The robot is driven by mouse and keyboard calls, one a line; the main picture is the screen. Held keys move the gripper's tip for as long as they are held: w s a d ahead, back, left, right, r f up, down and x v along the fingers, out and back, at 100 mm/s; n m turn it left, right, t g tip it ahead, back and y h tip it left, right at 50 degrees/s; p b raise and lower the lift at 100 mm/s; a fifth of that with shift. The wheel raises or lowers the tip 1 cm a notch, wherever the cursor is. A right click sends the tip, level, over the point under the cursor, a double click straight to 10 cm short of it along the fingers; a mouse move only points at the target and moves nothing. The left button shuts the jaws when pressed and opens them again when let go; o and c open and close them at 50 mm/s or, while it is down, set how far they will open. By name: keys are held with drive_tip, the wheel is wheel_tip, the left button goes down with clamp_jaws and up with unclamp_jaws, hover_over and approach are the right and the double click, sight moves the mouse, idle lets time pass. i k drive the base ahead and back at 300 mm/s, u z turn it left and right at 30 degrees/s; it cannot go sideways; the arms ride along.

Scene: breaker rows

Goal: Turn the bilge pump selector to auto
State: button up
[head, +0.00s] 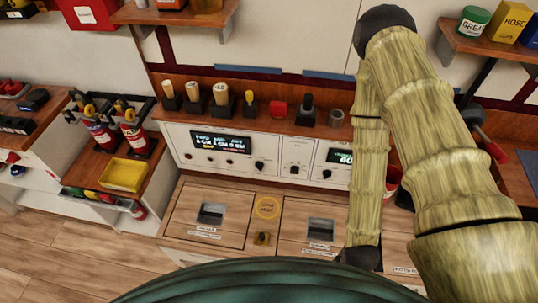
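A white control panel (273,151) runs along the back of the wooden counter unit. It has several dark rotary knobs: one right of the left display (259,167), one on the middle section (294,169) and one below the right display (326,173). The labels are too small to read, so I cannot tell which knob is the bilge pump selector or where it points. My arm, with a bamboo-like surface, covers the panel's right part. My gripper does not show.
At left stand fire extinguishers (101,135) and a yellow tray (123,175). Open wood floor (60,255) is at lower left.

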sight(259, 166)
drive_tip(key=z, duration=0.8)
drive_tip(key=k, duration=1.3)
drive_tip(key=u, duration=1.4)
drive_tip(key=i, duration=0.55)
drive_tip(key=u, duration=0.05)
